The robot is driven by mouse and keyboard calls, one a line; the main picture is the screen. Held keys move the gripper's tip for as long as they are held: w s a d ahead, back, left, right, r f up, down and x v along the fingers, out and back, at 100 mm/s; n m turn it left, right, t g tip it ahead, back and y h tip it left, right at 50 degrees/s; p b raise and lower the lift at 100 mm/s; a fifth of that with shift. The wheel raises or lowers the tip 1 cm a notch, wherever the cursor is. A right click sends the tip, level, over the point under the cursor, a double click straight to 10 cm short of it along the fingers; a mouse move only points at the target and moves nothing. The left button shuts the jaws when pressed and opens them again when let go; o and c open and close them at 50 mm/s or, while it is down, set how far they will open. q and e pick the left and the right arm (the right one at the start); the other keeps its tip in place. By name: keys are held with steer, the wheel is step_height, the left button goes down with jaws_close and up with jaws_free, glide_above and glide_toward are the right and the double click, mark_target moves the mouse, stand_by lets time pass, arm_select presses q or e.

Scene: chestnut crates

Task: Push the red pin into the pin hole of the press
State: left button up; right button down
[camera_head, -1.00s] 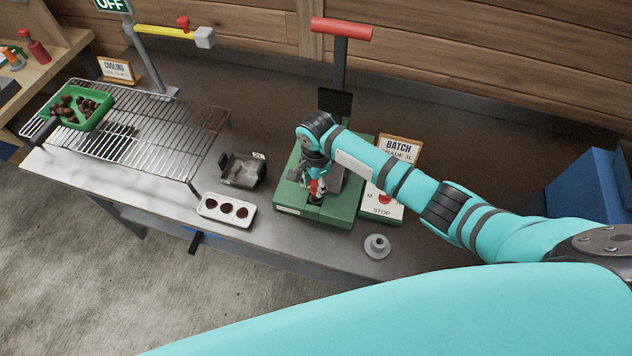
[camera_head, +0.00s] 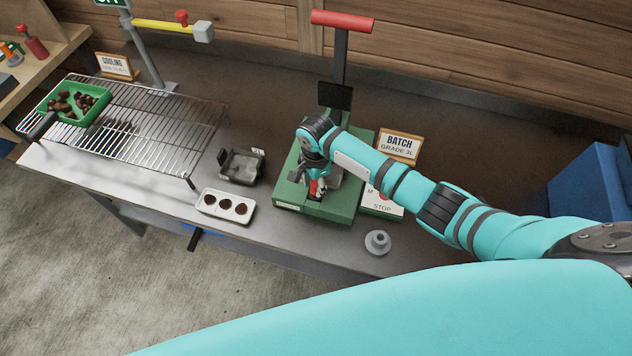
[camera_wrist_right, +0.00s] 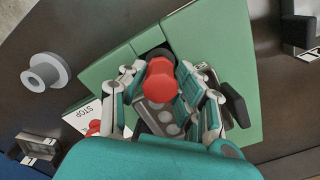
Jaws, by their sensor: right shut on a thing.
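The press is a green base (camera_head: 344,207) with an upright and a red lever handle (camera_head: 342,24) at the back of the table. My right gripper (camera_head: 317,188) is over the front of the base, shut on the red pin (camera_head: 315,184). In the right wrist view the pin's red head (camera_wrist_right: 160,78) sits between the fingers of my gripper (camera_wrist_right: 160,88), above the green base (camera_wrist_right: 116,58). The pin's lower end and the pin hole are hidden, so I cannot tell whether the pin is in the hole. My left gripper is not in view.
A grey flanged piece (camera_head: 377,242) stands right of the press. A white tray with dark round pieces (camera_head: 226,219) and a grey metal box (camera_head: 241,178) lie to its left. A wire rack (camera_head: 150,134) bears a green tray (camera_head: 95,115). A batch sign (camera_head: 399,149) stands behind right.

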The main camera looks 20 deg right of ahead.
steer(key=shift+f, duration=0.25)
steer(key=c, duration=0.9)
jaws_free()
step_height(320, 180, up, 12)
steer(key=shift+f, duration=0.1)
